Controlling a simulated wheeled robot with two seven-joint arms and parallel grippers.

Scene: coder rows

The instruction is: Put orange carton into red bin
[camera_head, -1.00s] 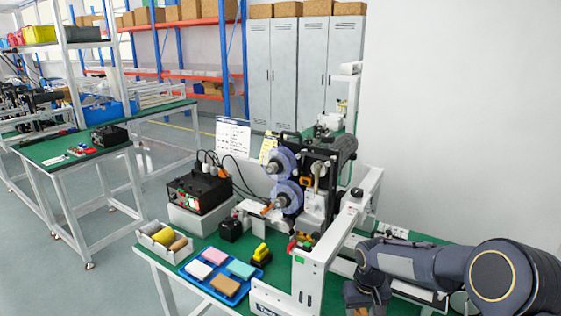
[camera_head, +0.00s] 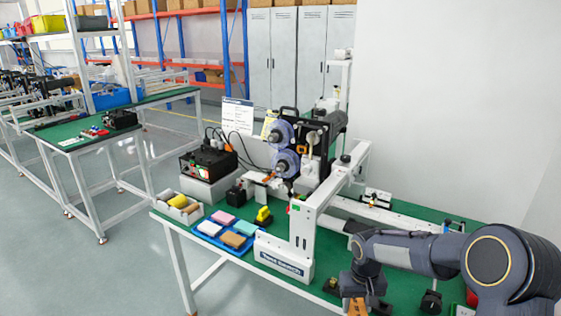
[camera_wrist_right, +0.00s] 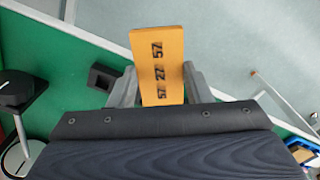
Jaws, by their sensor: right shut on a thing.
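My right gripper (camera_wrist_right: 160,90) is shut on the orange carton (camera_wrist_right: 158,55), a flat orange block with dark printed numbers. In the right wrist view the carton stands out between the two fingers, over the edge of the green table. In the head view the carton (camera_head: 357,307) shows at the bottom edge below my right gripper (camera_head: 362,292), partly cut off by the frame. I cannot make out a red bin for certain in these frames. My left gripper is not in view.
A white machine frame (camera_head: 285,258) stands left of my right arm on the green table (camera_head: 328,268). A blue tray (camera_head: 233,247) with several coloured blocks and a white box (camera_head: 178,208) lie farther left. The floor (camera_head: 120,270) beyond the table is clear.

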